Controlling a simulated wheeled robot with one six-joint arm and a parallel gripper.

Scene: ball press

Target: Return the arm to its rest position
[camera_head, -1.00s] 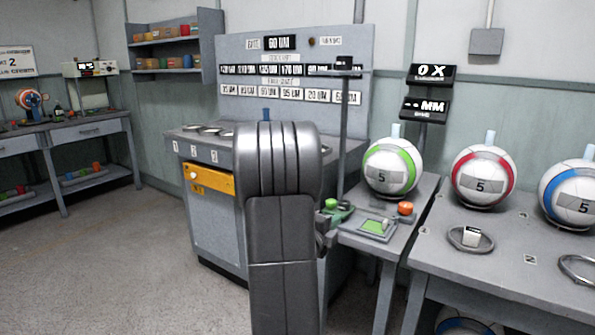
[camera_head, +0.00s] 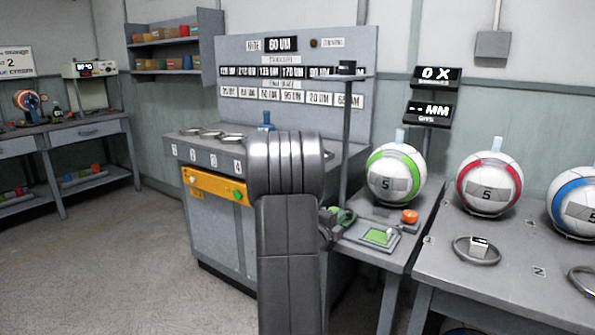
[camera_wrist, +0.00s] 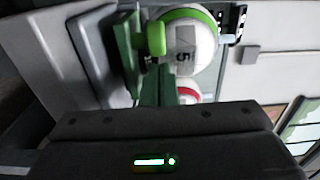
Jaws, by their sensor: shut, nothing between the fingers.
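My grey arm (camera_head: 287,220) stands upright in the middle of the head view, bent over at the top. Its upper link hides most of my gripper there. In the wrist view the dark gripper body with a lit indicator fills the lower part. My gripper (camera_wrist: 160,75) is shut and empty, its fingers narrow and hard to separate from the green fixture behind.
To the right are a small table with the green-banded ball (camera_head: 395,174) and an orange button (camera_head: 410,216), then a bench with red (camera_head: 488,184) and blue-banded balls. Open floor lies left.

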